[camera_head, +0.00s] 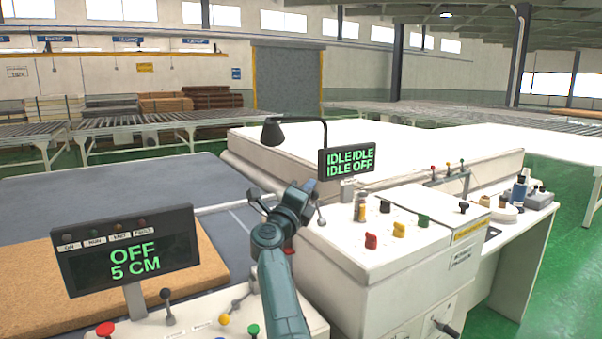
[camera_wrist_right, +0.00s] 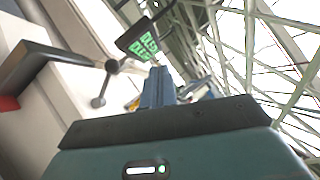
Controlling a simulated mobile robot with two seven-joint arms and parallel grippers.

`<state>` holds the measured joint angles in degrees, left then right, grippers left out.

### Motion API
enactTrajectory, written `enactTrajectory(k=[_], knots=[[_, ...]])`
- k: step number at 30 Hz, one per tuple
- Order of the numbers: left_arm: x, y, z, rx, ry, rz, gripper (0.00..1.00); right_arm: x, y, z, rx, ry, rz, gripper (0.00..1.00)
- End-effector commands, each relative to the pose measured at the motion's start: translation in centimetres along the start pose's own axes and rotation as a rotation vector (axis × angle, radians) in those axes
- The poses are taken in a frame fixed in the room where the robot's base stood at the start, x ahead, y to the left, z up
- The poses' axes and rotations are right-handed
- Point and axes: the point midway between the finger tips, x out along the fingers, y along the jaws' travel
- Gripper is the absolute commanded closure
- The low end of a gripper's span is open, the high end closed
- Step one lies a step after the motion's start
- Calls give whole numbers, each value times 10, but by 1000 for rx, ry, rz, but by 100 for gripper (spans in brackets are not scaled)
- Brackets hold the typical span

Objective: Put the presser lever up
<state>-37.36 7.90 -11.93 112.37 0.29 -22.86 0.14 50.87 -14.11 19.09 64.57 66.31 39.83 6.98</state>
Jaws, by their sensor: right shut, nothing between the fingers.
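My right gripper (camera_head: 308,190) is shut and empty, raised beside the white machine near the small display. A short lever with a grey ball end (camera_head: 321,221) hangs just right of the gripper, its ball pointing down. It also shows in the right wrist view (camera_wrist_right: 99,102), left of my right gripper (camera_wrist_right: 158,72), with a visible gap between them in that picture. No readable label marks this lever as the presser lever, and part of it is hidden by the gripper in the head view. My left gripper is not in view.
A larger display (camera_head: 125,250) reads OFF 5 CM. A black-knobbed lever (camera_head: 167,295) rises from the front panel. Coloured knobs cover the white cabinet (camera_head: 385,262). A white mattress (camera_head: 400,145) lies behind.

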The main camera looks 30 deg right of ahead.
Motion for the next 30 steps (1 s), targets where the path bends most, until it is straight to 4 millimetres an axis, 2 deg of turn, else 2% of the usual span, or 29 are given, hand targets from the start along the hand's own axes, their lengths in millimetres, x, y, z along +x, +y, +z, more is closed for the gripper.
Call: enactTrajectory(k=[1, 4, 9, 30], knots=[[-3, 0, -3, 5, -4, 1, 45, -9, -8, 4, 4, -1, 1, 100], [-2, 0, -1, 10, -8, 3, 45, -23, -13, 7, 4, 0, 0, 100], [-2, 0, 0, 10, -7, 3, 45, -35, -20, 10, 1, 0, -1, 100], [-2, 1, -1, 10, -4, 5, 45, -37, -22, 10, 1, 0, -2, 100]])
